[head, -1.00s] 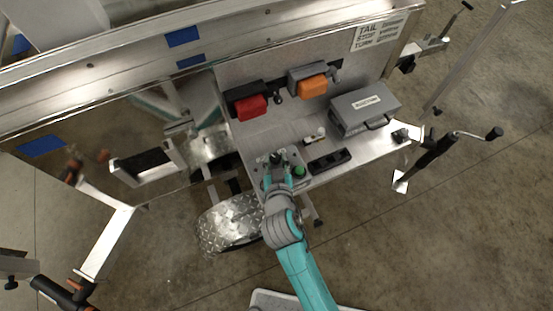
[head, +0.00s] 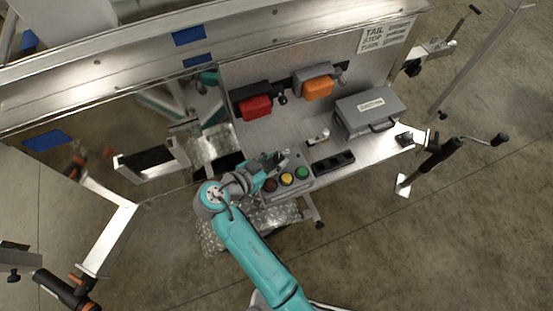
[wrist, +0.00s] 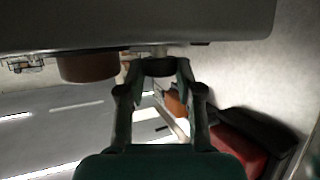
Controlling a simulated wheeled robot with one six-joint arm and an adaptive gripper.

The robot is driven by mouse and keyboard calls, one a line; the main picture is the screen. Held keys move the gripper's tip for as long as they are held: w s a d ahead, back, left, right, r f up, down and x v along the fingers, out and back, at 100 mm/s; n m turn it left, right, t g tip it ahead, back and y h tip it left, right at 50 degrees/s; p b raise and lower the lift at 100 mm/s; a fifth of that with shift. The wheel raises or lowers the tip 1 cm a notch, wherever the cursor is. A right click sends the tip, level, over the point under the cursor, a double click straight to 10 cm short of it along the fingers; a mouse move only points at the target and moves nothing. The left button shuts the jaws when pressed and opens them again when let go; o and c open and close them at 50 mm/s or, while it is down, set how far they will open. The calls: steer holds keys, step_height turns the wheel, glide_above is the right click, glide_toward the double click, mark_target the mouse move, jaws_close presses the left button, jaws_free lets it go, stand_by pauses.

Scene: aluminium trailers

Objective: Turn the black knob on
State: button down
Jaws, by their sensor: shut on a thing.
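The grey control box (head: 297,186) sits at the front edge of the metal shelf, with a dark red button (head: 270,184), a yellow button (head: 287,179) and a green button (head: 302,172) on top. My gripper (head: 284,158) is at the box's rear part, behind the buttons, reaching in from the left. In the wrist view the box fills the top, and the black knob (wrist: 158,67) is between my fingertips, which are shut on it. The red button (wrist: 88,68) shows to its left. In the head view the gripper hides the knob, and its turned position cannot be told.
A red lamp (head: 257,107) and an orange lamp (head: 318,88) are on the back panel. A crank handle (head: 470,143) stands right.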

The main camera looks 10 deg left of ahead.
mark_target(275, 160)
steer(key=shift+w+a+m+g+h, duration=0.1)
steer(key=shift+m+g+h, duration=0.85)
steer(key=shift+m, duration=0.15)
steer(key=shift+w+a+m+g+h, duration=0.1)
steer(key=shift+m+g+h, duration=0.8)
steer(key=shift+m, duration=0.2)
steer(key=shift+f, duration=0.1)
steer(key=c, duration=0.8)
jaws_free()
steer(key=shift+o, duration=0.2)
step_height(275, 160, up, 10)
